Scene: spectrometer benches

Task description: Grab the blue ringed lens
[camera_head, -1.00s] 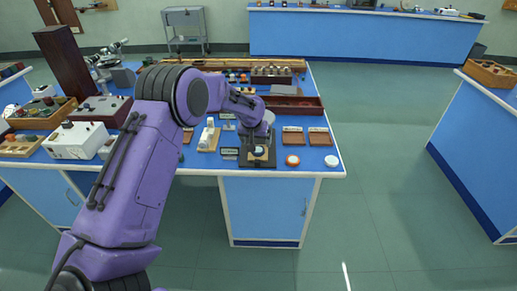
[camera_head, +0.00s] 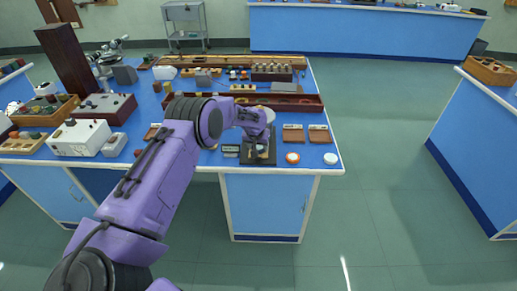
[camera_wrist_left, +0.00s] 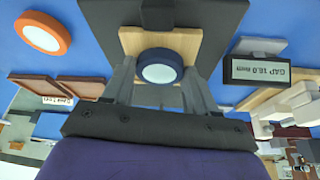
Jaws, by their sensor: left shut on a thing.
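The blue ringed lens (camera_wrist_left: 160,68) shows in the left wrist view as a dark blue ring around a pale disc. It is between the two fingertips of my left gripper (camera_wrist_left: 160,74), which is shut on it. Behind it is a light wooden block (camera_wrist_left: 185,42) on a dark base plate (camera_wrist_left: 97,15). I cannot tell whether the lens is clear of the block. In the head view my left gripper (camera_head: 259,152) is over the dark plate near the table's front edge, and the lens is hidden or too small to make out. My right gripper is not in view.
An orange ringed lens (camera_head: 292,157) and a white ringed one (camera_head: 330,158) lie to the right. Two brown trays (camera_head: 293,134) stand behind them. A small gap sign (camera_wrist_left: 258,72) stands beside the plate. A long dark red tray (camera_head: 290,103) lies farther back.

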